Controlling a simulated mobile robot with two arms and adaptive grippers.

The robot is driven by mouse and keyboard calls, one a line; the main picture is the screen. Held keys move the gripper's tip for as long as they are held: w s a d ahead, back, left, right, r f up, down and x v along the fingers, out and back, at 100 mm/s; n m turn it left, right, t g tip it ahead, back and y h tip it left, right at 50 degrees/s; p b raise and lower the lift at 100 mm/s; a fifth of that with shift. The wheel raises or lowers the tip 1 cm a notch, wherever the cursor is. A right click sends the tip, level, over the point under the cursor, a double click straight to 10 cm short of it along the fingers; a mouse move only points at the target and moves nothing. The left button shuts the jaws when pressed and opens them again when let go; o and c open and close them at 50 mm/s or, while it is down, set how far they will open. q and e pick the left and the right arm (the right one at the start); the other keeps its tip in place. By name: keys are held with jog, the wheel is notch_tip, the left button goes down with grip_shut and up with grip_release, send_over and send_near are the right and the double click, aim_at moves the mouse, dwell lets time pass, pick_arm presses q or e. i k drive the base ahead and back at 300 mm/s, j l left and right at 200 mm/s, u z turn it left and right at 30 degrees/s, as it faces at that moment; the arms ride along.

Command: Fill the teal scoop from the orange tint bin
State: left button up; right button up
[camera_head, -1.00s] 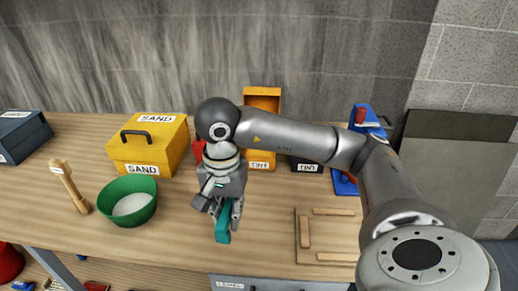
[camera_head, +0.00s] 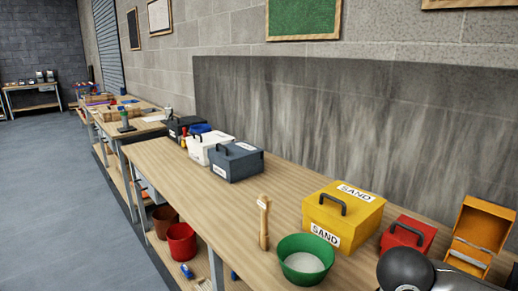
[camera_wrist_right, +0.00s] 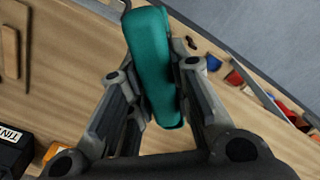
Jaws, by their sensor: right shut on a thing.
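The teal scoop (camera_wrist_right: 152,60) is held between the fingers of my right gripper (camera_wrist_right: 164,100) in the right wrist view, above the wooden bench top. Only a long teal part of it shows, so I cannot tell what is in its bowl. The orange tint bin (camera_head: 485,226) stands at the far right of the head view with its lid raised; its inside is mostly hidden. The right gripper and the scoop are outside the head view, where only part of my arm shows at the lower right. My left gripper is in neither view.
A red box (camera_head: 408,235) stands between the orange bin and the yellow sand box (camera_head: 342,215). A green bowl (camera_head: 305,259) with white contents and a wooden mallet (camera_head: 264,222) stand left of it. Bare bench (camera_head: 215,195) lies further left. A black tint box (camera_wrist_right: 12,148) shows in the wrist view.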

aim_at(482, 224)
jog(key=z, duration=0.7)
jog(key=j+z, duration=0.1)
jog(key=z, duration=0.35)
jog(key=k+j+z, duration=0.1)
jog(key=z, duration=0.35)
jog(key=k+j+z, duration=0.1)
jog(key=z, duration=0.35)
jog(key=k+z, duration=0.1)
jog(key=z, duration=0.35)
